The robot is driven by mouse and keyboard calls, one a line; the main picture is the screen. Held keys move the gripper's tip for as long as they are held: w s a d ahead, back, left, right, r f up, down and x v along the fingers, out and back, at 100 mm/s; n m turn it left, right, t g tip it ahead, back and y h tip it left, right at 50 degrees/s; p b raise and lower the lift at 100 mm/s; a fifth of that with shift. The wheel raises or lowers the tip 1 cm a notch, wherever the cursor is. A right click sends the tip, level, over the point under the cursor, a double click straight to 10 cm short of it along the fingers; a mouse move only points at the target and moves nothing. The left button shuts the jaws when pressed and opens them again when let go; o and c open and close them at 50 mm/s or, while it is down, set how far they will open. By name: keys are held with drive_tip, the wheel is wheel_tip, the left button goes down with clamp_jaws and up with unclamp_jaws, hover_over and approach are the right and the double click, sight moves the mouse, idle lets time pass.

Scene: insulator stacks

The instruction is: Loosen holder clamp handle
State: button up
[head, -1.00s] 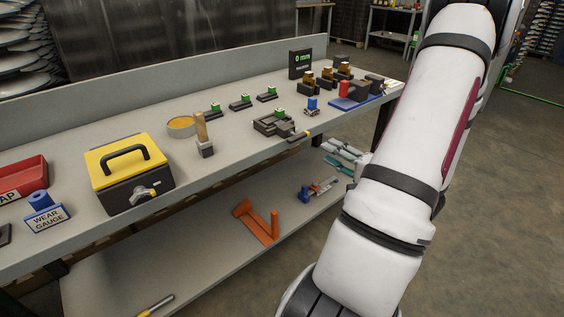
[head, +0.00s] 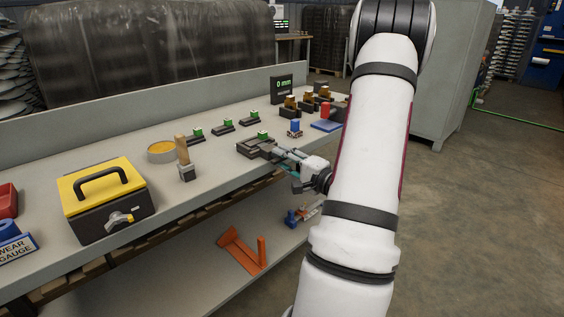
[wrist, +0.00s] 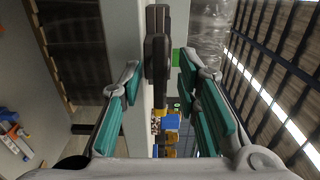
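The dark holder (head: 256,147) with a green block stands near the front edge of the bench, and my gripper (head: 279,154) is at its right side. My arm comes in from the right. The clamp handle is not clearly visible in the head view, where the gripper covers that side of the holder. In the wrist view my gripper (wrist: 163,95) is open, its two teal-padded fingers well apart. A dark long part (wrist: 157,55), seemingly of the holder, shows between them, with a green block (wrist: 178,58) beside it. I cannot tell whether a finger touches it.
A blue-topped piece (head: 295,127) stands behind the gripper. A brush (head: 185,160), a yellow dish (head: 161,151) and a yellow-lidded box (head: 108,199) are on the left. A display reading 0 mm (head: 282,89) stands at the back. An orange bracket (head: 241,250) lies on the lower shelf.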

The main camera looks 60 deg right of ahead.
drive_tip(key=shift+w+d, duration=0.1)
drive_tip(key=shift+w, duration=0.3)
drive_tip(key=shift+c, duration=0.6)
clamp_jaws()
